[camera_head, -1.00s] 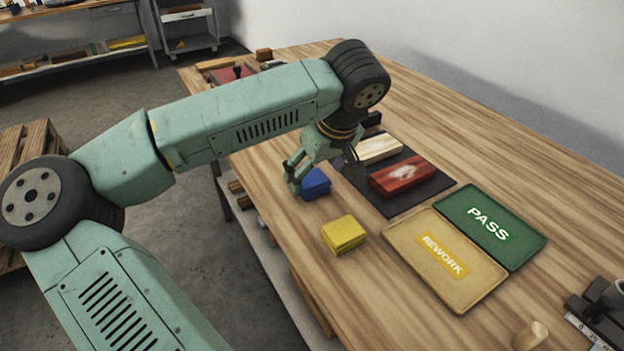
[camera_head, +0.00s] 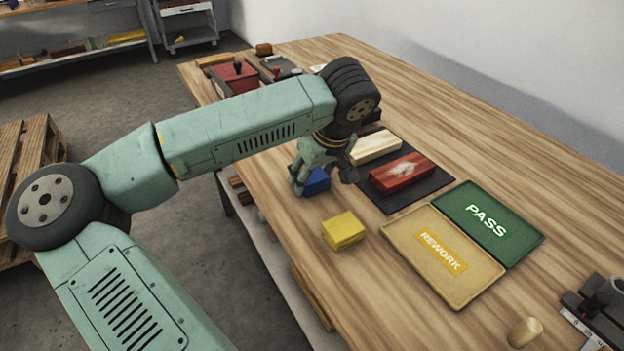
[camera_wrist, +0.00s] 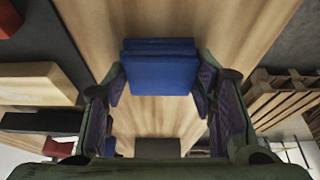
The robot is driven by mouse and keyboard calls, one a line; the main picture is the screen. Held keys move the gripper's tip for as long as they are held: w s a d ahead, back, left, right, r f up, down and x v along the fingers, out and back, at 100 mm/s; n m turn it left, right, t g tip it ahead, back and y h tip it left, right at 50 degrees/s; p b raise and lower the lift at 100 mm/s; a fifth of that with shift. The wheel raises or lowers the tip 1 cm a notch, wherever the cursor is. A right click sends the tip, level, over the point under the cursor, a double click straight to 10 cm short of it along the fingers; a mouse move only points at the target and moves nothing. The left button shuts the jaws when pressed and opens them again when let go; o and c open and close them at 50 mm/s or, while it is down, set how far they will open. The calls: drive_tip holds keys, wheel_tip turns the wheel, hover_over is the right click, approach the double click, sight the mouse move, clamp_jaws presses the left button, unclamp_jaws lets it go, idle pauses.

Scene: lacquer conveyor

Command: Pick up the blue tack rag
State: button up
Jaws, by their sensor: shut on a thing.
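The blue tack rag (camera_head: 317,181) is a folded blue block near the table's left edge, partly hidden by my gripper in the head view. My gripper (camera_head: 318,180) is around it, pointing down. In the wrist view the blue tack rag (camera_wrist: 160,70) sits between the two fingertips of my gripper (camera_wrist: 160,82), which are shut on its sides. I cannot tell whether the rag is clear of the table.
A yellow folded cloth (camera_head: 343,231) lies just in front of the rag. A dark mat (camera_head: 405,205) to the right bears a red block (camera_head: 402,173) and a pale wood block (camera_head: 376,147). A REWORK tray (camera_head: 467,293) and a green PASS tray (camera_head: 525,256) lie further right.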

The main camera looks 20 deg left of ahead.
sight(313, 176)
drive_tip(key=shift+c, duration=1)
drive_tip(key=shift+r+b, duration=0.3)
drive_tip(key=shift+r, duration=0.3)
wheel_tip(313, 176, up, 2)
drive_tip(key=shift+r+b, duration=0.15)
drive_tip(key=shift+b, duration=0.35)
drive_tip(key=s+a+r+b, duration=0.1)
drive_tip(key=s+a+b, duration=0.2)
drive_tip(key=s+a, duration=0.7)
drive_tip(key=shift+s+a+r+b, duration=0.25)
drive_tip(key=shift+s+a+b, duration=0.1)
drive_tip(key=shift+s, duration=0.65)
drive_tip(key=o, duration=0.4)
drive_tip(key=shift+c, duration=0.2)
drive_tip(key=c, duration=0.4)
